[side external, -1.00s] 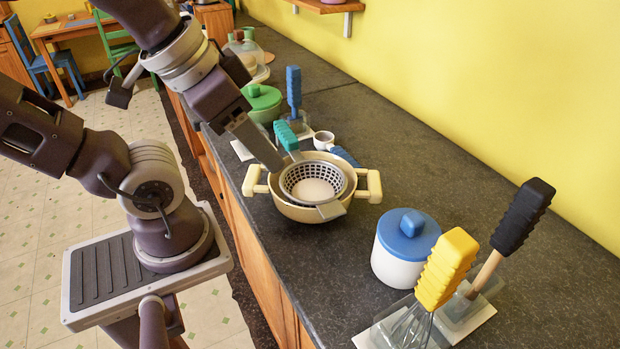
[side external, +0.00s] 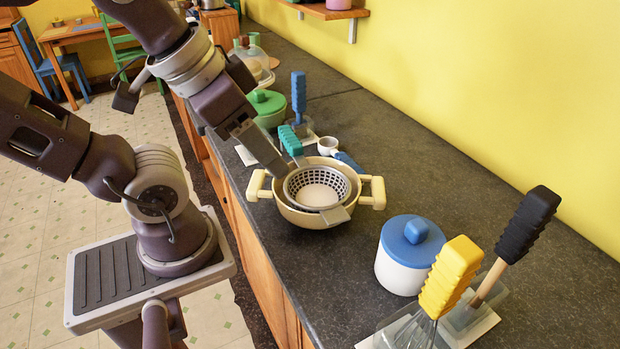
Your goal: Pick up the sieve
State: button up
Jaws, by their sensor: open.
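The sieve (side external: 318,187) is a grey perforated bowl with a teal ridged handle (side external: 291,141) at the back left and a flat grey tab at the front. It sits in a cream two-handled pot (side external: 307,218) on the dark counter. My gripper (side external: 282,170) is open and points down to the right. Its tip is at the left side of the sieve's rim, close to the handle. One finger hides the other, and I cannot tell whether it touches the rim or whether the rim is between the fingers.
A white jar with a blue lid (side external: 412,240) stands in front to the right. Yellow-handled (side external: 451,275) and black-handled (side external: 528,224) utensils stand at the near right. A small white cup (side external: 328,146), a blue-handled utensil (side external: 298,95) and a green-lidded pot (side external: 267,104) are behind.

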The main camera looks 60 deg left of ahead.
jog(key=shift+o, duration=0.5)
jog(key=o, duration=1)
jog(key=shift+c, duration=0.2)
jog(key=m+g, duration=0.1)
jog(key=g, duration=0.5)
send_over(290, 135)
notch_tip(290, 135, down, 6)
jog(key=shift+s+f, duration=0.15)
jog(key=shift+f, duration=0.1)
notch_tip(290, 135, down, 6)
jog(key=shift+f, duration=0.15)
